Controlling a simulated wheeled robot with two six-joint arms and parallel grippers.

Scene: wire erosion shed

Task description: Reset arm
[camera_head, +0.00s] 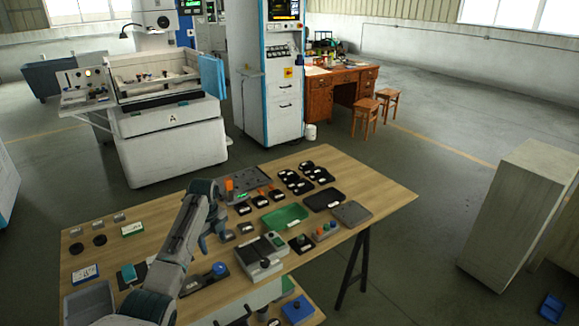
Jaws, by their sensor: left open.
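My left arm reaches in from the bottom left over the wooden workbench (385,190). Its gripper (212,240) points down above the middle of the bench, just left of a small dark holder (245,228). The jaws are open, and I see nothing held between them. Whether the fingertips touch the bench top is too small to tell. My right gripper does not show.
The bench carries a green tray (284,217), dark trays (323,199), a grey box-like device (260,257), a grey bin (90,304) and several small labelled holders. A white cabinet (520,210) stands right. Bare wood shows at the bench's right end.

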